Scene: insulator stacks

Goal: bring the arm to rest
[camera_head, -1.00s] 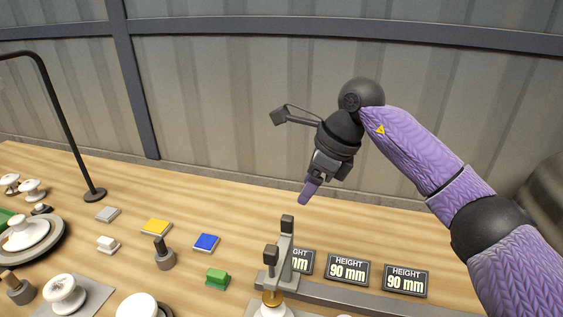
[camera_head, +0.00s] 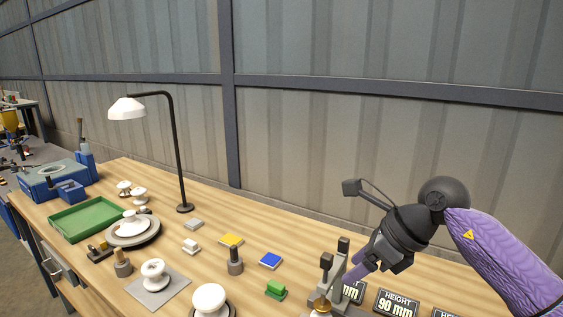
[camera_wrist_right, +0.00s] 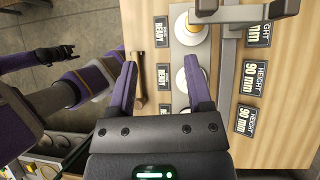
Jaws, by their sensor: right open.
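My right gripper (camera_head: 358,272) shows at the lower right of the head view, with its purple arm coming in from the right. Its fingers point down beside the grey gauge stand (camera_head: 337,262) and partly cover a height sign. In the right wrist view its two purple fingers (camera_wrist_right: 163,78) are spread apart with nothing held between them. White insulators on a grey strip lie beyond the fingers there, one partly hidden by the right finger. Another purple arm with a dark end (camera_wrist_right: 55,53) shows at the left of the wrist view; its jaws are unclear.
Signs reading HEIGHT 90 mm (camera_head: 397,304) stand right of the gauge. A lamp (camera_head: 180,150) and green tray (camera_head: 86,219) are further left. Bare wood lies behind the pads.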

